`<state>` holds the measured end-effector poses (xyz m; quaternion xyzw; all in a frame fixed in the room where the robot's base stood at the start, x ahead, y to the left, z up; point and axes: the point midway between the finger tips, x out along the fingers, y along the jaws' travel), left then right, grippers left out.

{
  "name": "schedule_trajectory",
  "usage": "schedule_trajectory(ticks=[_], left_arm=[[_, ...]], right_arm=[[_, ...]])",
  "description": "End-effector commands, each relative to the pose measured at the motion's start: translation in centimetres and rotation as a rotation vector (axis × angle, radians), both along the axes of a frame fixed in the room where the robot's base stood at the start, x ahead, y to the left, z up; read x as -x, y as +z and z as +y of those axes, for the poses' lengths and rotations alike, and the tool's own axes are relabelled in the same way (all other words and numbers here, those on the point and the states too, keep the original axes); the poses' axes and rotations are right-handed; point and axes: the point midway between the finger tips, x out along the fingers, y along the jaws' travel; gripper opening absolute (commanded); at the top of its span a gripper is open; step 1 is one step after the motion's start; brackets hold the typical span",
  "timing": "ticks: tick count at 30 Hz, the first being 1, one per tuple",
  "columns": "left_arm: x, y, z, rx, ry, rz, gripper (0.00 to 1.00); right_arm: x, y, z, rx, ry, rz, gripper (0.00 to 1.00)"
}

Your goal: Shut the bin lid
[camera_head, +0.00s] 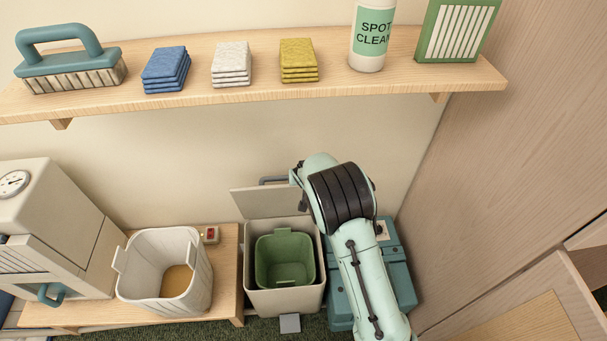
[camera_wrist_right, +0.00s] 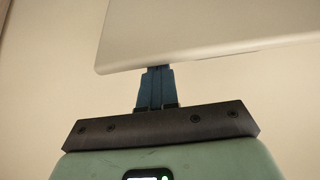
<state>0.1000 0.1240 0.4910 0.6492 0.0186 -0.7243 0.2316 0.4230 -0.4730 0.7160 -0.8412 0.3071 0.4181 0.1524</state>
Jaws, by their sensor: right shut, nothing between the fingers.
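The beige bin (camera_head: 254,298) stands on the floor with a green inner bucket (camera_head: 285,262) inside. Its flat lid (camera_head: 268,204) is open, tilted up at the back of the bin. A grey pedal (camera_head: 290,323) sticks out at its front. My right arm reaches over from the lower right, and its gripper is at the lid's upper back edge, mostly hidden in the head view. In the right wrist view the gripper (camera_wrist_right: 157,78) is shut and empty, its blue fingertips at the lid's edge (camera_wrist_right: 205,35); I cannot tell whether they touch. My left gripper is not in view.
A teal box (camera_head: 398,268) stands close right of the bin, partly under my arm. A low wooden bench (camera_head: 228,270) with a white bin (camera_head: 152,262) is at left. A wall shelf (camera_head: 210,97) with cleaning items runs above. A wooden panel (camera_head: 510,130) bounds the right.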

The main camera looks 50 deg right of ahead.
Motion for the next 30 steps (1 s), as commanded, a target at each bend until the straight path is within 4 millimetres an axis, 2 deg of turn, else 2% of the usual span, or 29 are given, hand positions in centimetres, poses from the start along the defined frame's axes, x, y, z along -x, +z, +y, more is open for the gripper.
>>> schedule_trajectory(ticks=[30], left_arm=[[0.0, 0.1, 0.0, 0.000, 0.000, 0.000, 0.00]], right_arm=[[1.8, -1.1, 1.5, 0.000, 0.000, 0.000, 0.00]])
